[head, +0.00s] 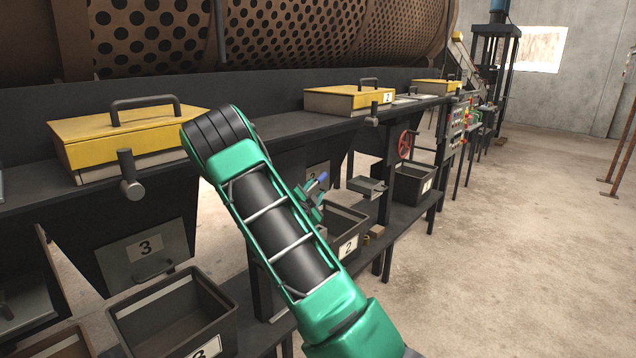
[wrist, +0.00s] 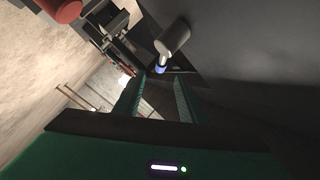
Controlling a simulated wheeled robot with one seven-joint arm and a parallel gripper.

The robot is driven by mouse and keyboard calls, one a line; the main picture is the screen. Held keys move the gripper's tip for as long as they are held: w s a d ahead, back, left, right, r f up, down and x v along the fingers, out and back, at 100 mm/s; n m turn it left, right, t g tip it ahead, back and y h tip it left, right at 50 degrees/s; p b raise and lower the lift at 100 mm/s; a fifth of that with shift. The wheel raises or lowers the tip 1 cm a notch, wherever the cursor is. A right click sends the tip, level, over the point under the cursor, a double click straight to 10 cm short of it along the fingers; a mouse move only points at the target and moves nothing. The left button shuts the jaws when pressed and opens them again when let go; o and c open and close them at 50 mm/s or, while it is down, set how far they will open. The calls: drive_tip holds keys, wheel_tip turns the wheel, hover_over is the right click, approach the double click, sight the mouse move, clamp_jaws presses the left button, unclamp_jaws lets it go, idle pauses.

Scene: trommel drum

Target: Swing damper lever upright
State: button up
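My green arm reaches across the head view to my gripper (head: 312,200), which is small and partly hidden by the arm, below the dark ledge. A blue-tipped piece (head: 322,179), seemingly the damper lever's grip, shows at the gripper. In the wrist view my gripper (wrist: 157,100) has its two green fingers apart, with nothing clasped between them. The lever (wrist: 172,40) shows there as a grey cylinder with a pale shaft and blue end, just beyond the fingertips. The blue end lies roughly in line with the gap. I cannot tell whether it touches a finger.
Yellow-lidded hatches (head: 125,132) line the ledge under the perforated drum (head: 300,35). Bin 2 (head: 345,225) and another bin (head: 180,310) stand on the lower shelf. A red handwheel (head: 406,145) is farther along. The concrete floor (head: 510,230) at right is clear.

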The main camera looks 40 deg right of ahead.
sight(320, 181)
drive_tip(key=x, duration=1)
drive_tip(key=shift+w+d+r, duration=0.1)
drive_tip(key=shift+w+d, duration=0.15)
drive_tip(key=shift+w, duration=0.1)
drive_tip(key=shift+c, duration=0.2)
clamp_jaws()
